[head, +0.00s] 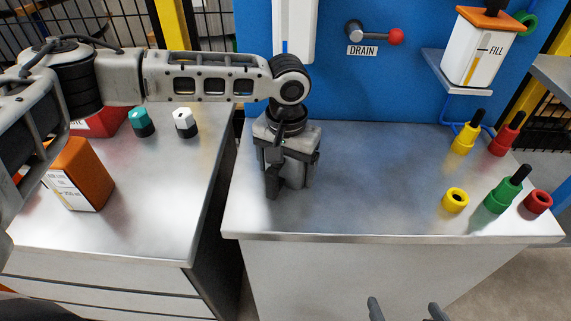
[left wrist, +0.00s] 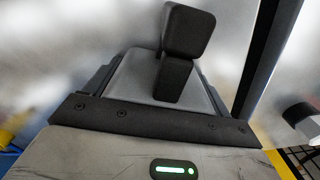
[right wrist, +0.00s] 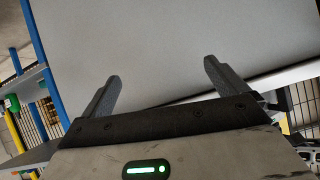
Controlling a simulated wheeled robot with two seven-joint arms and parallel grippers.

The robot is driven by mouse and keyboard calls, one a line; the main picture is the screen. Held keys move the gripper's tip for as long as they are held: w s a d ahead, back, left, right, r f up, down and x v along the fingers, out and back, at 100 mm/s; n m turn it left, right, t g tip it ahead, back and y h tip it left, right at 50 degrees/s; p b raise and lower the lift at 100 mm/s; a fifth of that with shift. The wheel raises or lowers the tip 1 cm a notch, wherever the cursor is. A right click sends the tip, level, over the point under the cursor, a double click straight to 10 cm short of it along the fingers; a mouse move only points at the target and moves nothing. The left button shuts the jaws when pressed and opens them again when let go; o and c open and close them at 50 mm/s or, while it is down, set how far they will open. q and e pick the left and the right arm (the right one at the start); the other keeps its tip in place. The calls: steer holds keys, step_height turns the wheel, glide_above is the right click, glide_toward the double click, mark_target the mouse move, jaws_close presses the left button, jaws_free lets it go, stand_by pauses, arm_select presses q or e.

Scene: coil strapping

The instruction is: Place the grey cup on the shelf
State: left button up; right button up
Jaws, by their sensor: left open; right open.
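The grey cup (head: 296,176) stands on the middle bench, mostly hidden under my left gripper (head: 287,160). A dark upright part, seemingly its handle, shows at its left. In the left wrist view a grey body (left wrist: 135,80) with a black block-shaped part fills the space between the open fingers; I take it for the cup. Contact with the fingers cannot be told. A small grey shelf (head: 432,66) sticks out from the blue panel, bearing a white container with an orange top (head: 476,50). My right gripper (head: 405,312) is open and empty in front of the bench.
On the bench's right stand yellow, red and green pieces, including a yellow ring (head: 456,200). A drain lever (head: 375,34) is on the panel. The left bench (head: 150,215) holds an orange-and-white container (head: 84,178) and small knobs. A gap separates the benches; the middle bench's centre is clear.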

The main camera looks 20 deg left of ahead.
arm_select(q)
steer(key=shift+s+d+f, duration=0.25)
steer(key=shift+d+f, duration=0.05)
steer(key=shift+d, duration=0.05)
steer(key=shift+r, duration=0.1)
step_height(320, 180, up, 13)
steer(key=shift+w+p, duration=0.2)
steer(key=shift+p, duration=0.25)
steer(key=shift+a, duration=0.1)
